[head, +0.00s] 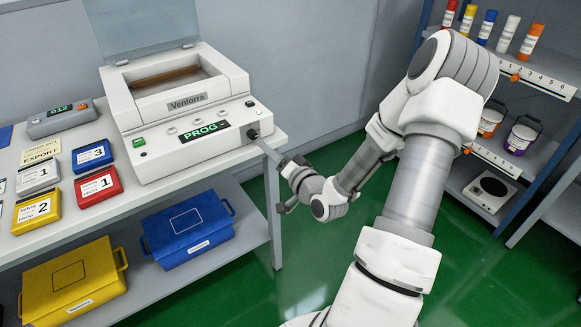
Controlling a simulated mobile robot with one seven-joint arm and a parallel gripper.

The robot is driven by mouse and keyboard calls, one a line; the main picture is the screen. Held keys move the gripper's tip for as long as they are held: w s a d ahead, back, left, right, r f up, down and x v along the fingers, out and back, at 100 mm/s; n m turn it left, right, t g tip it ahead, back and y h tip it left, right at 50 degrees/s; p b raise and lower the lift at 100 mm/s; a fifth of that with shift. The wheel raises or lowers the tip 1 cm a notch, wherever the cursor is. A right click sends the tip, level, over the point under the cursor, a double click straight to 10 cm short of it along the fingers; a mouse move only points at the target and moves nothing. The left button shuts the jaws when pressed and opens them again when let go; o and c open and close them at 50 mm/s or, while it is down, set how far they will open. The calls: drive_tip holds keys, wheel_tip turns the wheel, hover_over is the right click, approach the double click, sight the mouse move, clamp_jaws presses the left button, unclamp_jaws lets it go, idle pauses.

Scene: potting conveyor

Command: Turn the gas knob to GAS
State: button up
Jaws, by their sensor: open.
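The white Ventorra machine (185,100) stands on the table with its clear lid raised. Its sloped front panel holds a display reading PROG (205,131), a green button (138,142) and several small knobs. A dark knob (254,134) sits at the panel's right end; its label and pointer are too small to read, so I cannot tell its setting or confirm it as the gas knob. My gripper (266,147) is open, with its fingertips close by this dark knob from the lower right. I cannot tell whether they touch it or stand around it.
Red (97,184), blue (92,156), grey and yellow labelled boxes lie on the table at left. A blue bin (188,229) and a yellow bin (75,281) sit on the shelf below. Shelves with bottles and pails stand at right. The green floor (300,255) between is clear.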

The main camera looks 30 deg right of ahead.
drive_tip(key=s+p, duration=0.3)
drive_tip(key=s, duration=0.6)
drive_tip(key=shift+s+r+p, duration=0.2)
drive_tip(key=shift+r+p, duration=0.15)
drive_tip(key=shift+p, duration=0.05)
drive_tip(key=shift+d, duration=0.1)
drive_tip(key=shift+w, duration=0.1)
